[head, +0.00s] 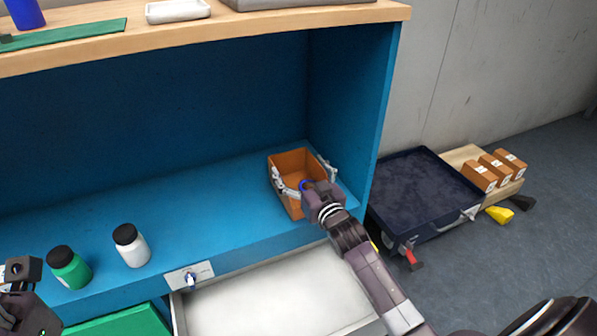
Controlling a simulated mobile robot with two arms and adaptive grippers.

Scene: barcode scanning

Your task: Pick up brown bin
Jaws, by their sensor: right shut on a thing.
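The brown bin (290,160) is an open-topped orange-brown box on the blue shelf, near its right end. My right gripper (304,178) reaches in from the lower right, with one finger at the bin's left side and the other at its right side. It is shut on the bin, which appears upright. Whether the bin touches the shelf is hard to tell. Part of the bin's near side is hidden by the gripper. A dark part of my left arm shows at the lower left edge, but its fingertips are not clearly visible.
A white bottle (132,247) and a green bottle (69,269) stand at the shelf's front left. An open white drawer (270,296) juts out below. The blue side wall (356,100) stands close right of the bin. A dark case (420,195) and several brown boxes lie on the floor.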

